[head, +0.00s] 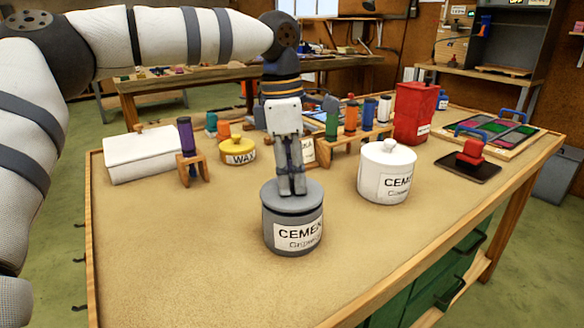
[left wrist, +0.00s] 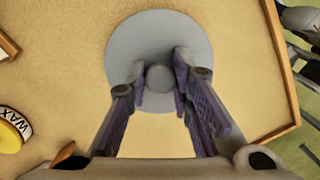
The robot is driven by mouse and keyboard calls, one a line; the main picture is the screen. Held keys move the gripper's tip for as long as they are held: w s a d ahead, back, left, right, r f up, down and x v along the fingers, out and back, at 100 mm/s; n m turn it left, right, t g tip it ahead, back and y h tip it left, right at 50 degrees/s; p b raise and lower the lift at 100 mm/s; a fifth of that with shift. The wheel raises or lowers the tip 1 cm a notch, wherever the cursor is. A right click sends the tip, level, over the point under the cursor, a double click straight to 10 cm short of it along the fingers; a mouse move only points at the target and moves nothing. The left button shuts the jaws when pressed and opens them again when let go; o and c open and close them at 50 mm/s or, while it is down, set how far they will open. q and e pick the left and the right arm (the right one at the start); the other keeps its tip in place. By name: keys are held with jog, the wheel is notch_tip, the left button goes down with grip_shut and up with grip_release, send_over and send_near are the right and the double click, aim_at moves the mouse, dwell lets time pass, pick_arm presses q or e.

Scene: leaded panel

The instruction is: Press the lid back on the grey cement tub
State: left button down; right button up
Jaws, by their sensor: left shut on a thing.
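The grey cement tub (head: 280,238) stands upright on the near middle of the bench, its label facing forward. Its round grey lid (head: 310,198) is level at the tub's mouth; I cannot tell whether it is fully seated or a hair above the rim. My left gripper (head: 292,190) points straight down over the lid, shut on its knob. In the left wrist view the lid (left wrist: 140,42) hides the tub below, and the knob (left wrist: 159,78) sits between the fingertips of my left gripper (left wrist: 160,84). My right gripper is not in view.
A white cement tub (head: 372,186) stands to the right. Behind are a yellow wax tin (head: 238,158), a white box (head: 140,158), a rack of coloured rolls (head: 350,130) and a red canister (head: 412,115). The bench top (head: 180,250) is clear in front and to the left.

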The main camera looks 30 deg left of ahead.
pick_arm(q)
jog(key=shift+r+p, duration=0.1)
jog(key=shift+p, duration=0.2)
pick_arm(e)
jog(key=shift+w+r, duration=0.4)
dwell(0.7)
pick_arm(q)
jog(key=shift+f, duration=0.25)
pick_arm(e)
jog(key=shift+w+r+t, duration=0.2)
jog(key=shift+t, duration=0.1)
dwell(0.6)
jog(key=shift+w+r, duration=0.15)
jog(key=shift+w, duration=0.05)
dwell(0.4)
pick_arm(q)
jog(key=c, duration=1.3)
grip_release()
jog(key=shift+c, duration=0.2)
jog(key=shift+f+p, duration=0.3)
jog(key=shift+f, duration=0.2)
jog(key=shift+r, duration=0.2)
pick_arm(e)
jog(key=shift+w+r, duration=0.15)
